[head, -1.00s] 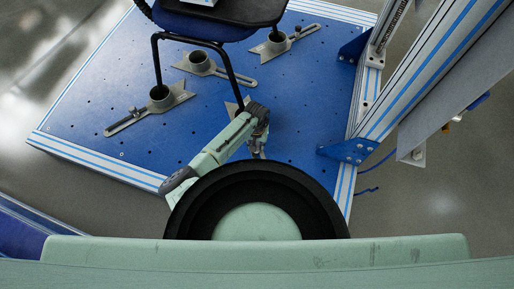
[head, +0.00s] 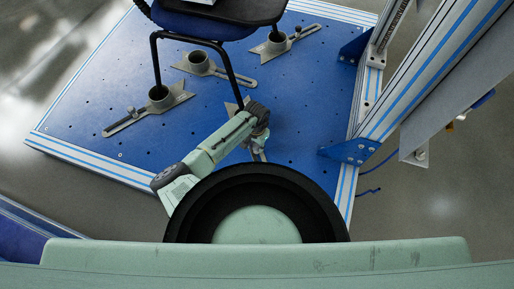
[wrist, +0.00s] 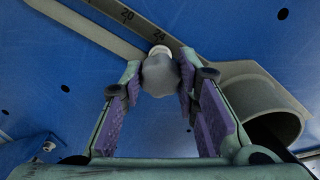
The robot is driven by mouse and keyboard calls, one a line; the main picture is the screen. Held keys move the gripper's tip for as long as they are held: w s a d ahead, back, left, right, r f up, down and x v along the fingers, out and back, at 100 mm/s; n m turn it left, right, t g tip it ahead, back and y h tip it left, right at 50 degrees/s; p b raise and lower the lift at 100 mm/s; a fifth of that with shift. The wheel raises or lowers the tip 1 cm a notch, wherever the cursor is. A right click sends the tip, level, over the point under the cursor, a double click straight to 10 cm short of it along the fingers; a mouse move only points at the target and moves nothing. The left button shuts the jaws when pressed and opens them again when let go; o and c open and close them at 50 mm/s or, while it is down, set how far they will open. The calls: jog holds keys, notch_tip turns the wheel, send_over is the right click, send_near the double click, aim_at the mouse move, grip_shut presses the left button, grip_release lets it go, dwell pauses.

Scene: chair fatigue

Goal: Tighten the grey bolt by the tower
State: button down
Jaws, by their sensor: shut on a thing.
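The grey bolt (wrist: 160,74) has a rounded grey head and a pale end above it in the wrist view. It sits at the slotted grey bar (wrist: 128,22) of a clamp on the blue plate. My gripper (wrist: 158,84) is shut on the bolt, with a purple-padded finger on each side of its head. In the head view my gripper (head: 257,148) is low over the plate, left of the tower (head: 425,75); the bolt cannot be made out there. A grey cup (wrist: 262,98) of the clamp stands just right of the fingers in the wrist view.
The blue plate (head: 95,105) carries several grey clamps, one at the left (head: 150,108). A chair (head: 205,28) with black legs stands over them, close beyond my arm. A blue bracket (head: 350,151) at the tower's foot is right of my gripper.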

jog(key=shift+a+f+m+b, duration=0.1)
jog(key=shift+m+b, duration=0.2)
jog(key=shift+m, duration=1.7)
jog(key=c, duration=1.2)
grip_release()
jog(key=shift+c, duration=0.2)
jog(key=shift+r+n+p, duration=0.2)
jog(key=shift+n+p, duration=0.25)
jog(key=shift+n, duration=0.45)
jog(key=shift+f+n, duration=0.15)
jog(key=shift+n, duration=0.95)
jog(key=shift+p, duration=0.3)
